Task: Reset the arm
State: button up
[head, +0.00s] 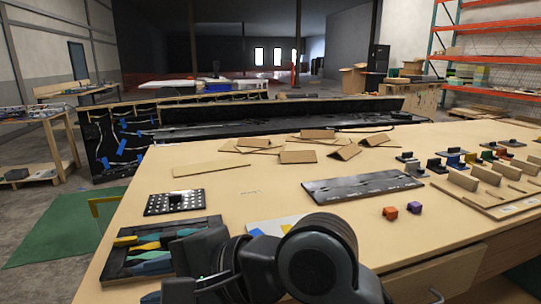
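My black arm is folded low at the bottom centre of the head view, over the near edge of the wooden table (270,190). Its rounded joints hide part of the table front. My gripper (196,262) appears at the left end of the arm, beside the tool tray (116,262). Its fingers are dark and not clearly seen, so I cannot tell how far they are apart. I see nothing held in it.
A perforated black plate (174,203) lies behind the tray. Cardboard pieces (298,156) lie farther back. Wooden holders (490,175) crowd the right side.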

jog(key=s+d+f+m+t+h, duration=0.2)
jog(key=s+d+f+t+h, duration=0.15)
jog(key=d+f+t, duration=0.45)
jog(key=s+d+f+m+t+h, duration=0.1)
jog(key=s+d+f+t+h, duration=0.3)
jog(key=d+f, duration=0.45)
jog(key=s+d+r+n+h, duration=0.1)
jog(key=s+d+n, duration=0.3)
jog(key=s+d, duration=0.5)
jog(key=s+d+r+n+h, duration=0.1)
jog(key=s+d+n+h, duration=0.3)
jog(key=s+d, duration=0.5)
jog(key=s+n, duration=0.1)
jog(key=s, duration=0.4)
jog(key=shift+d+r+h, duration=0.3)
jog(key=shift+h, duration=0.05)
